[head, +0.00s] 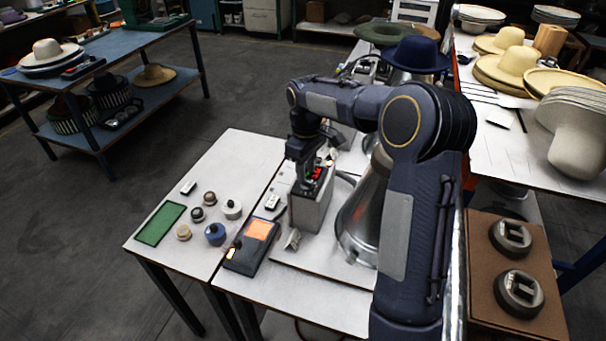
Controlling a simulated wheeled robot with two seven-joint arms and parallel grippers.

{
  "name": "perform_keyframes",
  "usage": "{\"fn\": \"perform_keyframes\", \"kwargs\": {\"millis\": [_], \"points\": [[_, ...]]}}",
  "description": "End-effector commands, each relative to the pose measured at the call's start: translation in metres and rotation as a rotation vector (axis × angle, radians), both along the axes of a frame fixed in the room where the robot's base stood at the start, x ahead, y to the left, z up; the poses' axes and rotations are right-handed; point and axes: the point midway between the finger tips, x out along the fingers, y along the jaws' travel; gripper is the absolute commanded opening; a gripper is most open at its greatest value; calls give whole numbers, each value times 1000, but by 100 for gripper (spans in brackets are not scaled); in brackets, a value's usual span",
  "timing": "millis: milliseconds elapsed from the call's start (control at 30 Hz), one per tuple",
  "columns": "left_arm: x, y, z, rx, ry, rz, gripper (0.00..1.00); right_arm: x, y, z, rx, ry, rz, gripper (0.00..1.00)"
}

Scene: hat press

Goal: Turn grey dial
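A small light grey dial (292,240) shows low at the front of a grey control box (308,211) on the white bench. The box has red and green parts near its top. My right arm comes in from the lower right and bends over the press. My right gripper (312,182) is at the top of the box, above the dial and apart from it. Its fingertips are small and dark, and I cannot tell whether they are open or shut. My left gripper is not in view.
A metal cone-shaped press part (362,215) stands right of the box, partly behind my arm. A dark device with an orange screen (259,230) lies left of it. Several loose knobs, including a blue one (215,234), and a green mat (159,224) lie on the left table.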

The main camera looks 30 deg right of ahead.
Motion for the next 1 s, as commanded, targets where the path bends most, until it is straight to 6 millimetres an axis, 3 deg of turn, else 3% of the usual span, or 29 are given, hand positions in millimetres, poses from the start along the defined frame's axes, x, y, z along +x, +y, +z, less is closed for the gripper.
{"fn": "perform_keyframes", "kwargs": {"millis": [200,533,800,1000], "points": [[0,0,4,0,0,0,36,0,0,-25,0,1,-2,32],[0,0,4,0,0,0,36,0,0,-30,1,-2,-1,32],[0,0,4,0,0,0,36,0,0,-30,1,-2,-1,0],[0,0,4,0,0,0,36,0,0,-30,1,-2,-4,0]]}}
